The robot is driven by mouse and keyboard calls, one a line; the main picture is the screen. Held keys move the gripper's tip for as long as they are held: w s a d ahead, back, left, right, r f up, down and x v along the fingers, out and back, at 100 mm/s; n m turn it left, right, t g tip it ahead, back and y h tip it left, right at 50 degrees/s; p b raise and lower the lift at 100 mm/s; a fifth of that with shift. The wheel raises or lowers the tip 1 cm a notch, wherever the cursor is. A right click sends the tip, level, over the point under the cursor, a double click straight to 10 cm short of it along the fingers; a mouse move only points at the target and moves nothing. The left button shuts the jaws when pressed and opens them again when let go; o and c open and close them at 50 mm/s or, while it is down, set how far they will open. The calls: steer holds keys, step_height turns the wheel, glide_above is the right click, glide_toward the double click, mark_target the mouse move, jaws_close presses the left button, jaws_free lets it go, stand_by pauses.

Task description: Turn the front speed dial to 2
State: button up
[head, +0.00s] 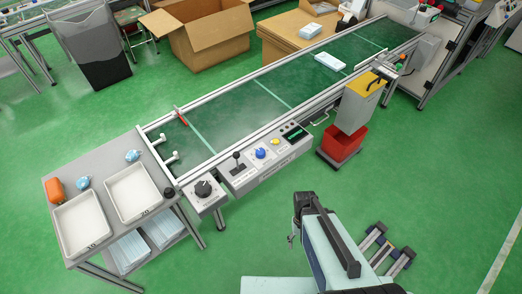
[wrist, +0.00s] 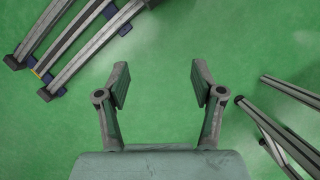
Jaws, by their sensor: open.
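A large black dial (head: 203,189) sits on a pale box at the near left end of the conveyor's control side. A smaller blue dial (head: 260,153) is on the control panel (head: 269,168) to its right, between a black lever (head: 237,158) and a yellow knob (head: 276,142). I cannot read the scale marks or pointer of either dial. My gripper (wrist: 160,82) is open and empty, with bare green floor between its fingers in the wrist view. My arm is at the bottom of the head view, right of and well apart from the dials.
The green conveyor (head: 255,100) runs to the upper right, with a white packet (head: 330,62) on it. A grey table (head: 60,184) with white trays stands left of the black dial. A red bin (head: 342,145) stands right of the panel. Floor before the panel is clear.

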steer(key=w+a+r+t, duration=0.25)
steer(key=w+r, duration=0.35)
steer(key=w, duration=0.5)
step_height(320, 180, up, 30)
steer(key=f+m+t+y, duration=0.1)
steer(key=m+t, duration=0.2)
steer(key=m, duration=0.3)
glide_above(261, 151)
step_height(261, 151, down, 17)
steer(key=m+g+p, duration=0.1)
steer(key=m+p, duration=0.1)
steer(key=shift+p, duration=0.35)
steer(key=c, duration=1.1)
